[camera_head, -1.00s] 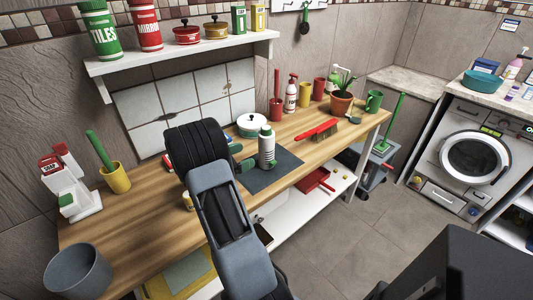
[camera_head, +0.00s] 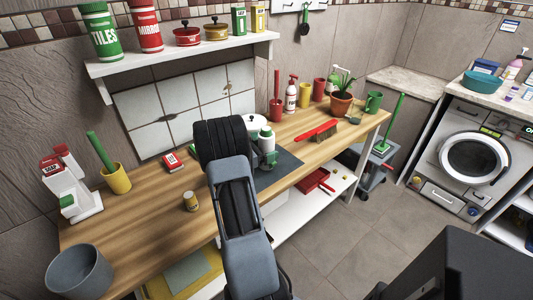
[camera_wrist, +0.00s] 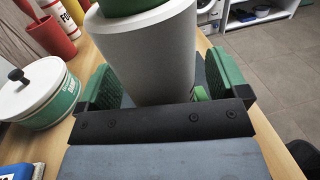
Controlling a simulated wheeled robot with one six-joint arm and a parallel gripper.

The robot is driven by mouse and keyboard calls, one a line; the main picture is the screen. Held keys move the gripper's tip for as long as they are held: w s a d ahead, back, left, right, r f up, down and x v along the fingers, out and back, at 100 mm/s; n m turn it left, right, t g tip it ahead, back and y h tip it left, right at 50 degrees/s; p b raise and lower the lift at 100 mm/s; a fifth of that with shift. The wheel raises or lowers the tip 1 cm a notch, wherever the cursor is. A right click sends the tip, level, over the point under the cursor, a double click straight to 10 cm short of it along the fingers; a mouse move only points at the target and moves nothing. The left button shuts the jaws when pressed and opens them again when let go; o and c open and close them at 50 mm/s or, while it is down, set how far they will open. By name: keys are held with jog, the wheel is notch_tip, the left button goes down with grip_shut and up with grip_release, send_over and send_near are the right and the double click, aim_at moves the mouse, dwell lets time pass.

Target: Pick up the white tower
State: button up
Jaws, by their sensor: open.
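A white cylindrical bottle with a green top, the closest match to the white tower, stands upright on the bench; in the head view its upper part (camera_head: 267,143) shows just beyond my arm. In the wrist view its wide white body (camera_wrist: 150,55) fills the space between the green pads of my gripper (camera_wrist: 165,88). The pads are apart, one on each side of the body, with a gap visible at the left. Whether the right pad touches is hard to tell. In the head view my arm hides most of the gripper.
A white lidded pot (camera_wrist: 38,100) stands close left of my gripper. A dark mat (camera_head: 282,168) lies under the bottle area. A red brush (camera_head: 318,132) lies to the right.

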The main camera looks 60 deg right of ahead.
jog(key=c, duration=1)
jog(key=shift+c, duration=0.2)
jog(key=shift+r, duration=0.15)
